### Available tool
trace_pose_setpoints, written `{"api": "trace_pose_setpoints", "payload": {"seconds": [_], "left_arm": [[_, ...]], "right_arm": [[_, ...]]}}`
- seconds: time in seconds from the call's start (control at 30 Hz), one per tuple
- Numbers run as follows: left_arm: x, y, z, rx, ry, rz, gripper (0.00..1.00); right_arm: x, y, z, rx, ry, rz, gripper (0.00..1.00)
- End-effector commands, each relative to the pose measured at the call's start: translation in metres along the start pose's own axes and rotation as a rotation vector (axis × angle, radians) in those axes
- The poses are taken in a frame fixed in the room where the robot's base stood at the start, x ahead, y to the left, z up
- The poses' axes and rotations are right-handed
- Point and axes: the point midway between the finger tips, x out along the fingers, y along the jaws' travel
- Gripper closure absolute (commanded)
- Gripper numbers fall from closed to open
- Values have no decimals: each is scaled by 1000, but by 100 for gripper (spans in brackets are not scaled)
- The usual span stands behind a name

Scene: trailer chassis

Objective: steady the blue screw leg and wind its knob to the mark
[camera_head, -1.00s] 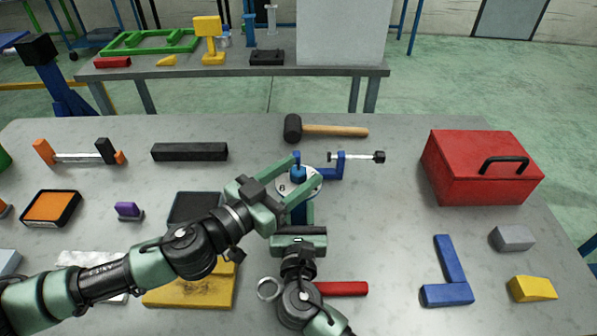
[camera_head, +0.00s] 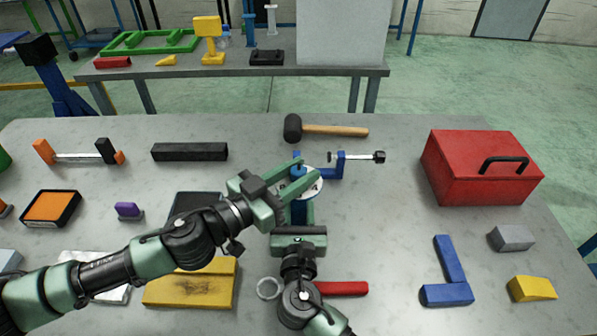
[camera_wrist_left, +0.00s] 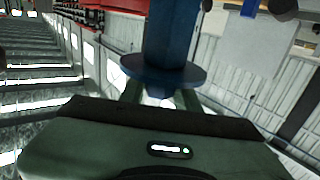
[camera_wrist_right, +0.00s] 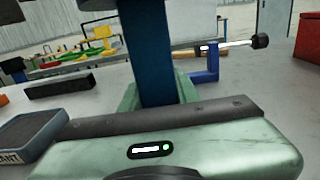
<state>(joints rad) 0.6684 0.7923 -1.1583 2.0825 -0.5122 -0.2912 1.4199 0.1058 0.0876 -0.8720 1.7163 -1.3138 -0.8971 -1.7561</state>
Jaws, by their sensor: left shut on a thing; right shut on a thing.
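The blue screw leg (camera_head: 299,213) stands upright on the bench in the head view, with a white disc (camera_head: 313,187) near its top and a blue knob (camera_head: 298,171) above it. My left gripper (camera_head: 307,170) comes in from the left and is shut on the knob, its fingers covering part of the disc. In the left wrist view a blue shaft (camera_wrist_left: 171,32) with a round blue flange (camera_wrist_left: 163,72) shows between the fingers. My right gripper (camera_head: 300,208) is shut on the leg's body below the disc. The blue post (camera_wrist_right: 150,55) fills its jaws in the right wrist view. I cannot make out the mark.
A blue clamp (camera_head: 338,166) with a screw bar stands close behind and right of the leg. A mallet (camera_head: 330,131) lies farther back. A red toolbox (camera_head: 478,168) stands at the right. A yellow block (camera_head: 190,287) lies under my left arm. Bench between leg and toolbox is clear.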

Motion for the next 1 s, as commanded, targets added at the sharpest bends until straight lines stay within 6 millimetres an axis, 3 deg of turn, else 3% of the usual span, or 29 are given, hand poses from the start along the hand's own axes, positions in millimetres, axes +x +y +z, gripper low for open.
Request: {"api": "trace_pose_setpoints", "payload": {"seconds": [1.0], "left_arm": [[2, -1, 2, 2, 0, 902, 100]], "right_arm": [[-1, 2, 0, -2, -1, 5, 100]]}}
